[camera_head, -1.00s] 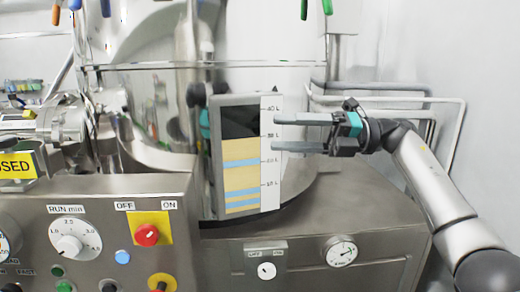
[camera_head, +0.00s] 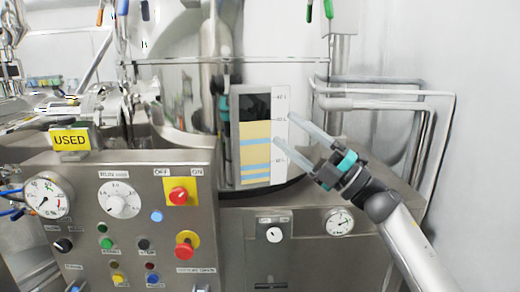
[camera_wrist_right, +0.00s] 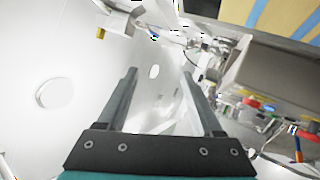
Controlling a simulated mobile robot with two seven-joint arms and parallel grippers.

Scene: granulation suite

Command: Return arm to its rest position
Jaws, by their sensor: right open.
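My right gripper (camera_head: 284,134) is open and empty in the head view. Its two fingers point up and to the left, in front of the level gauge (camera_head: 256,138) with its tan and blue bands and white scale. I cannot tell whether the fingers touch anything. In the right wrist view the two open fingers (camera_wrist_right: 158,92) have nothing between them, and a corner of the banded gauge shows at the top right (camera_wrist_right: 270,18). My left gripper is in neither view.
A round gauge (camera_head: 339,222) sits on the machine front. Pipes (camera_head: 385,104) run along the right wall.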

